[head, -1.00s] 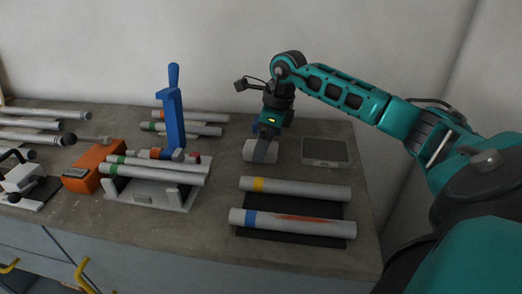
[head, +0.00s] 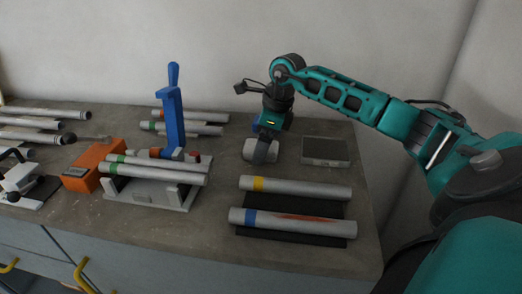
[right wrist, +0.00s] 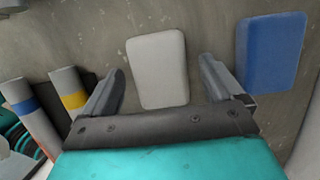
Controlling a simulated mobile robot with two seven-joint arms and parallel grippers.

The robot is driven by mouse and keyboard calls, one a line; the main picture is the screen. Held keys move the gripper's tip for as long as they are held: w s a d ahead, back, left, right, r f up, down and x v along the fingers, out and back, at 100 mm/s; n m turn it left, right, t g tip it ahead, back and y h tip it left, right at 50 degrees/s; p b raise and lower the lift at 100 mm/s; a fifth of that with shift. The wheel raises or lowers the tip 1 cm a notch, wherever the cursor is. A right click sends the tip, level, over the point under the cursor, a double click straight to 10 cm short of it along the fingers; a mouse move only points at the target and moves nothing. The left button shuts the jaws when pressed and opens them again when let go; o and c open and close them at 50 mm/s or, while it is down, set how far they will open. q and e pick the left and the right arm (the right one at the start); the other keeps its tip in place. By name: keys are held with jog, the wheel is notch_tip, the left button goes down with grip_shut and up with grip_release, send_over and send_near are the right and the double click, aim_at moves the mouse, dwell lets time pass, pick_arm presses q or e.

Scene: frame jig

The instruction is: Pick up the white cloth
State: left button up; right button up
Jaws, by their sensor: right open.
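The white cloth (head: 249,150) is a small folded, rounded block lying on the bench, left of the grey tray. My right gripper (head: 262,158) is over it, pointing down, and hides its middle in the head view. In the right wrist view the white cloth (right wrist: 158,70) lies between the two spread fingers of my right gripper (right wrist: 163,68), with a gap on each side. The gripper is open and holds nothing. My left gripper is not in view.
A blue block (right wrist: 271,52) lies beside the cloth, outside the fingers. A grey tray (head: 325,150) stands right of the cloth. Two tubes, yellow-banded (head: 295,188) and blue-banded (head: 292,222), lie in front. A tube jig with a blue upright clamp (head: 173,115) stands left.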

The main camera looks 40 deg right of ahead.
jog(key=shift+c, duration=0.2)
jog(key=c, duration=1.1)
jog(key=shift+r, duration=0.45)
notch_tip(320, 180, up, 20)
jog(key=p, duration=0.2)
jog(key=shift+f, duration=0.15)
